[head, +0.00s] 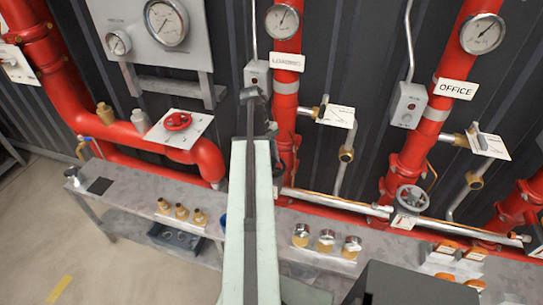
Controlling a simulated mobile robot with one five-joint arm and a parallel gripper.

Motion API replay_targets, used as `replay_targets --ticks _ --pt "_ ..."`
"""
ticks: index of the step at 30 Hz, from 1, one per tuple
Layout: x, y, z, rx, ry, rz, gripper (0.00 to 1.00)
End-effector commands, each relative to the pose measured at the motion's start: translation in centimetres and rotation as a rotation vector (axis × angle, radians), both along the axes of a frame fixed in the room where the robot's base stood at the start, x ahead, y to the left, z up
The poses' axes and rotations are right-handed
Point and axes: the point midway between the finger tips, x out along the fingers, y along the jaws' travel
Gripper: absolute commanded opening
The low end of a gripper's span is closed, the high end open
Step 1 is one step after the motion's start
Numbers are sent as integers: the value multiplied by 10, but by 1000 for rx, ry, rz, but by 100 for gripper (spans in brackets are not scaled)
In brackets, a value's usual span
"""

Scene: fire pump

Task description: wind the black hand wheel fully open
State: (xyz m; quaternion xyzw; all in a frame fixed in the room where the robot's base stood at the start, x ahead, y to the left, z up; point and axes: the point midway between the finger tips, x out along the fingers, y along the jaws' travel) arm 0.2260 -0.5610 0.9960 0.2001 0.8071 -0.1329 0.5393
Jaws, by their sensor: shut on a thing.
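My arm rises through the middle of the head view and ends in dark parts in front of the middle red riser. My gripper (269,129) is there, small and dark, partly hidden by my own arm. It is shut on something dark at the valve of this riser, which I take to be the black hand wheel. The wheel's rim and spokes cannot be made out behind the arm and gripper, so its turn cannot be read.
A red hand wheel (177,121) sits on a white plate at left. A grey spoked wheel (412,197) is on the OFFICE riser (434,115). Gauges hang above. A grey bench (130,196) with brass fittings (181,211) runs below. Open floor lies at lower left.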

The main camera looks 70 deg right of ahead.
Motion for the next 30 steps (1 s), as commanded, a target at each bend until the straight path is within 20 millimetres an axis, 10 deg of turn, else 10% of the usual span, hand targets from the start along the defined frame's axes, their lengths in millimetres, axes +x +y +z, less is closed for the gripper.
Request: replay_targets --ticks 7,20,30 --pt "-1 6 0 -4 1 519 0" --pt "-1 4 0 -4 1 683 0" --pt "-2 7 0 -4 1 1298 0"
